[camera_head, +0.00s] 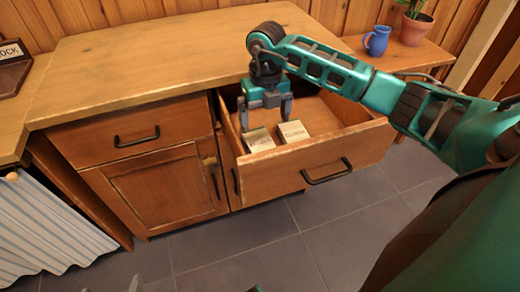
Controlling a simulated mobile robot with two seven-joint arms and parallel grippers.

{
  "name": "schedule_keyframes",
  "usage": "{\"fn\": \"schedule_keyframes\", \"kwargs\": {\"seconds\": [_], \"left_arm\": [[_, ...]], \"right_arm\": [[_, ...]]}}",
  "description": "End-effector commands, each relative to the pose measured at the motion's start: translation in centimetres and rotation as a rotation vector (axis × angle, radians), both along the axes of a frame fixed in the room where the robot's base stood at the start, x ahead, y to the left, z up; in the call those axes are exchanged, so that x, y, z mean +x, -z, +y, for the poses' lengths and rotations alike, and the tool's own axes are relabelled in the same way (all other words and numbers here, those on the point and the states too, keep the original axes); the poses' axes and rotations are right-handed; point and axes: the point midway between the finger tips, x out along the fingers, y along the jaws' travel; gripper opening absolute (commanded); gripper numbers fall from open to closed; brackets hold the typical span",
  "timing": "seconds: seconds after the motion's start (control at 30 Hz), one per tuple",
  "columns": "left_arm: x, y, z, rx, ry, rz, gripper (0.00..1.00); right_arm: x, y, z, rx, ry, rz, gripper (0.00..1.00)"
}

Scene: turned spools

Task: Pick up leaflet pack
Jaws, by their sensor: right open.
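Two small cream packs with print on them lie in the open drawer (322,152): a left pack (260,141) and a right pack (293,132). The print is too small to read surely, so I cannot tell which is the leaflet pack. My right gripper (266,119) points down into the drawer, its jaws apart and empty. Its fingertips are over or just behind the packs, one near the left pack and one near the right. I cannot tell whether they touch.
The wooden cabinet top (150,65) is bare above the drawer. The drawer's front panel and side walls stand around the packs. A blue mug (377,41) and a potted plant (415,28) stand on a shelf at the right. A dark labelled box (12,68) is at far left.

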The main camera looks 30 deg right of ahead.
Motion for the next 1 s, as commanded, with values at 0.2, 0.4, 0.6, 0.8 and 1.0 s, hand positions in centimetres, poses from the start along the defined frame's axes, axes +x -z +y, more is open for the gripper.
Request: {"fn": "schedule_keyframes", "kwargs": {"seconds": [0.2, 0.4, 0.6, 0.8, 1.0], "left_arm": [[0.0, 0.9, 0.0, 0.0, 0.0, 0.0, 1.0], [0.0, 1.1, 0.0, 0.001, -0.001, 0.0, 1.0], [0.0, 2.1, 0.0, -0.001, -0.001, -0.001, 1.0], [0.0, 2.7, 0.0, 0.0, -0.001, 0.001, 1.0], [0.0, 2.6, 0.0, -0.001, -0.002, 0.001, 1.0]], "right_arm": [[0.0, 3.8, 0.1, 0.001, 0.0, 0.002, 1.0], [0.1, 4.8, 0.2, 0.003, -0.002, -0.001, 1.0], [0.3, 7.5, 0.6, 0.004, -0.002, 0.002, 1.0], [0.3, 9.7, 0.5, 0.001, -0.002, 0.001, 1.0], [0.4, 9.6, 0.5, 0.002, -0.002, 0.0, 1.0]]}}
